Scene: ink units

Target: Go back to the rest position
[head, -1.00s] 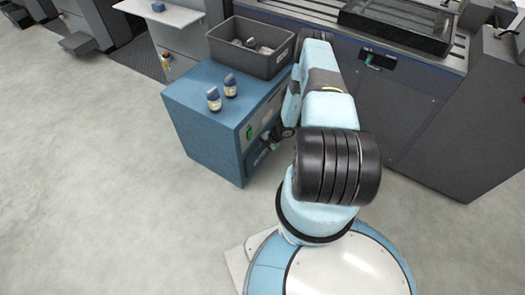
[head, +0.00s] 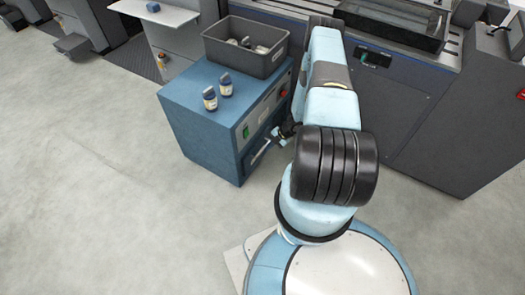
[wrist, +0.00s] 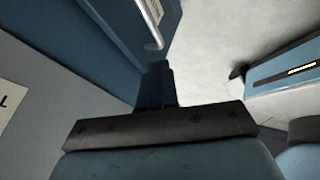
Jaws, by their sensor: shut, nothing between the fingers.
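My gripper (wrist: 157,85) is shut and empty in the wrist view, with its dark fingers close together. In the head view it is low beside the front of the blue cabinet (head: 203,126), partly hidden by my arm. The cabinet's pale bar handle (wrist: 152,25) shows beyond the fingertips in the wrist view. I cannot tell whether the fingers touch the cabinet. My arm is bent forward over my base, in the gap between the cabinet and the large grey machine.
Two small ink bottles (head: 210,99) (head: 226,85) stand on the cabinet top. A grey bin (head: 223,53) with several items stands behind them. The grey machine (head: 399,116) is close on the right. Open floor (head: 90,190) lies to the left.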

